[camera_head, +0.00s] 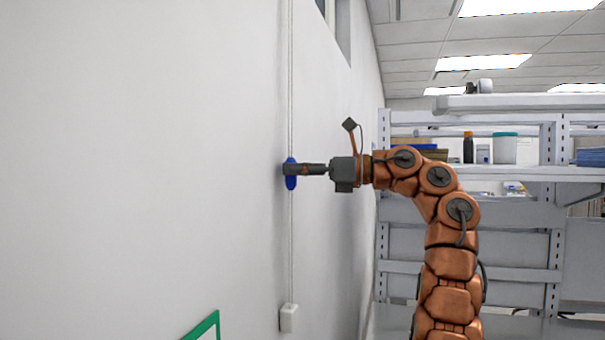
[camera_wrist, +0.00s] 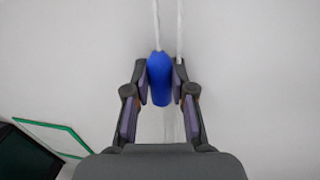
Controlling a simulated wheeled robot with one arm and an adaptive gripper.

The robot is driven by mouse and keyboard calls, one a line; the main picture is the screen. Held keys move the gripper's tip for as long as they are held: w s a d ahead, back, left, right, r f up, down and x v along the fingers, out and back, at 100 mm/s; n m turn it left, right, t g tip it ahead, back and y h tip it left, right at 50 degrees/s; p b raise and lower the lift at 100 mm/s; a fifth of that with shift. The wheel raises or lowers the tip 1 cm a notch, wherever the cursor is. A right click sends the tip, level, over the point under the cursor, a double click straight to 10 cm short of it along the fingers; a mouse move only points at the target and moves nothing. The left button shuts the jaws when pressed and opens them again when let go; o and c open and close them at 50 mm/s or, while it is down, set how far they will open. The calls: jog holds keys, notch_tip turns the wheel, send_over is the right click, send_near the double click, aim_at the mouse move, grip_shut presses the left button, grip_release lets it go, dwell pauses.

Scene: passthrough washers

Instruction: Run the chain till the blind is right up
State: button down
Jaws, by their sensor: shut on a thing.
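A thin pale chain (camera_head: 290,80) hangs down along the white wall. A blue grip piece (camera_head: 291,183) sits on it at about mid-height in the head view. My gripper (camera_head: 292,170) reaches in from the right and is shut on the blue piece. In the wrist view the blue piece (camera_wrist: 160,78) lies between my two fingers (camera_wrist: 161,88), with one pale strand (camera_wrist: 156,25) running up from it and a second strand (camera_wrist: 179,30) beside it at the right finger. The blind itself is not clearly seen.
A small white box (camera_head: 289,318) is on the wall at the chain's lower end. A green-edged frame (camera_head: 205,327) shows at the bottom left. A recessed opening (camera_head: 343,25) is high on the wall. Shelves (camera_head: 480,172) with containers stand right of my arm.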

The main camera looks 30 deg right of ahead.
jog(key=shift+r, duration=0.15)
jog(key=c, duration=0.9)
grip_release()
jog(key=shift+c, duration=0.2)
